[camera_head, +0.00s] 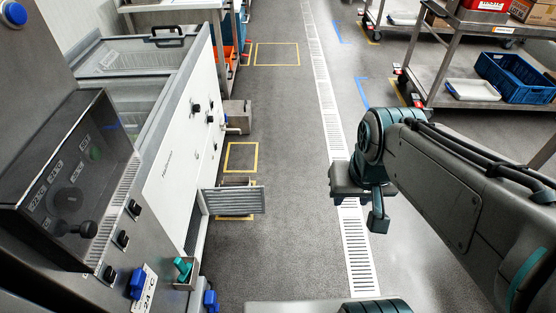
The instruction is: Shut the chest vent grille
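The vent grille (233,201) is a grey slatted panel low on the side of the white chest (180,150). It stands swung out from the chest wall, jutting right over the dark floor. The chest has glass lids on top and a black handle. My gripper (377,220) hangs to the right of the grille, above the floor drain and well apart from the grille. One dark finger shows, pointing down; the other is not clearly visible, so its opening cannot be told. Nothing is seen held in it.
A control cabinet (70,180) with knobs stands at the near left. A grey box (237,115) stands beside the chest. A long floor drain (325,90) runs along the aisle. A cart with a blue crate (515,78) stands at the upper right. The aisle floor is mostly clear.

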